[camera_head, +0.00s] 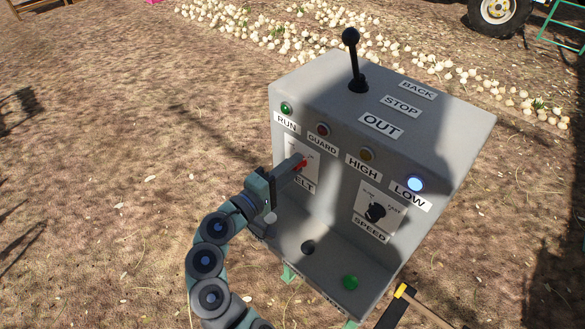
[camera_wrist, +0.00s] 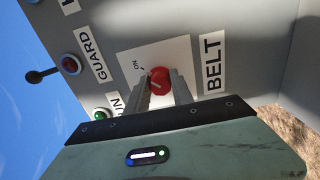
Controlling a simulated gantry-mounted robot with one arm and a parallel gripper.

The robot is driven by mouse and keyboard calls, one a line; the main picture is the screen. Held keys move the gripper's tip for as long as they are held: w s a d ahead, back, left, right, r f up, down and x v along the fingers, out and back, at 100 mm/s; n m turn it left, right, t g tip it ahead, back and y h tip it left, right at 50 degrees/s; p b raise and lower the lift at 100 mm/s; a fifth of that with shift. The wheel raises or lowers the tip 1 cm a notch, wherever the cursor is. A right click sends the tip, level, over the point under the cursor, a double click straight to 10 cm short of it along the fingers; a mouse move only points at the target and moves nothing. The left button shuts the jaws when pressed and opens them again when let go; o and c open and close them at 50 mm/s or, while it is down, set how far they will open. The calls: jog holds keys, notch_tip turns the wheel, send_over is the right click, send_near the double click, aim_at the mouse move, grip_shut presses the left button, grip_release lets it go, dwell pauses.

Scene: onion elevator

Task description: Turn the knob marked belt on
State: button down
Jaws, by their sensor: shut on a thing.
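The red belt knob (camera_head: 301,164) sits on a white plate (camera_head: 302,146) on the front of the grey control box, above a BELT label partly hidden by my arm. In the wrist view the knob (camera_wrist: 160,79) shows between my gripper's fingers, with the ON mark beside it on the plate. My gripper (camera_head: 297,166) is shut on the knob; it also shows in the wrist view (camera_wrist: 161,86). The knob's exact pointer angle is hard to tell, and the OFF mark is not readable.
The control box (camera_head: 450,130) carries a black lever (camera_head: 353,60) on top. A black speed knob (camera_head: 375,212), a green button (camera_head: 350,283) and a lit LOW lamp (camera_head: 415,184) are to the right. Onions (camera_head: 300,40) lie behind.

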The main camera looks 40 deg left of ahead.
jog(key=c, duration=1.1)
grip_release()
jog(key=s, duration=1.1)
jog(key=shift+p, duration=0.45)
jog(key=shift+w+d, duration=0.1)
